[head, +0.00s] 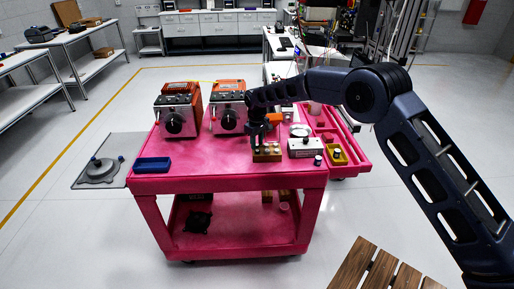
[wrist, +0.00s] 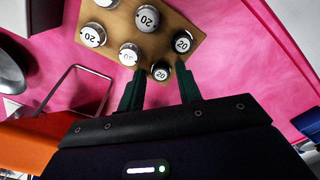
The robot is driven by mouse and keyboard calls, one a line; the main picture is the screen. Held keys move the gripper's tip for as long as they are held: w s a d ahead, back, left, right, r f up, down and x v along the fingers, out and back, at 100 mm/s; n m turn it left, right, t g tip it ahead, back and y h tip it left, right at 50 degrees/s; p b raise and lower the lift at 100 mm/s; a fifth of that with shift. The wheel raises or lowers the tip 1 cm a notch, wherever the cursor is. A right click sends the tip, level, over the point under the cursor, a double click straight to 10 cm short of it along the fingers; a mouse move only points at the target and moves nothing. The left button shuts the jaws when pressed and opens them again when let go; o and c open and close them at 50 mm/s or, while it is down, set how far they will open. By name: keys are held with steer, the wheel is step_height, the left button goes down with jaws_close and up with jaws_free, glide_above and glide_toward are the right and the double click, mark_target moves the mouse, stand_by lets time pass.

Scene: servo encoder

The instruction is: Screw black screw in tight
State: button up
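A tan wooden block (wrist: 118,24) bears several round knob-like screws with silver or black rims and white tops, some marked 20. Two are black-rimmed: a nearer black screw (wrist: 160,72) and a farther black screw (wrist: 182,43). In the wrist view, my gripper (wrist: 160,67) is open, its two dark green fingers on either side of the nearer black screw with gaps visible. I cannot tell how deep that screw sits. In the head view, my gripper (head: 258,139) points down over the wooden block (head: 267,156) on the pink cart (head: 225,166).
Two orange and grey machines with black knobs (head: 175,123) (head: 229,120) stand behind on the cart. A blue tray (head: 153,164) is at the front left. The cart's front middle is clear.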

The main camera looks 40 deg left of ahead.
mark_target(257, 145)
steer(key=shift+c, duration=0.4)
steer(key=c, duration=0.6)
steer(key=shift+r, duration=0.1)
steer(key=shift+r, duration=2.45)
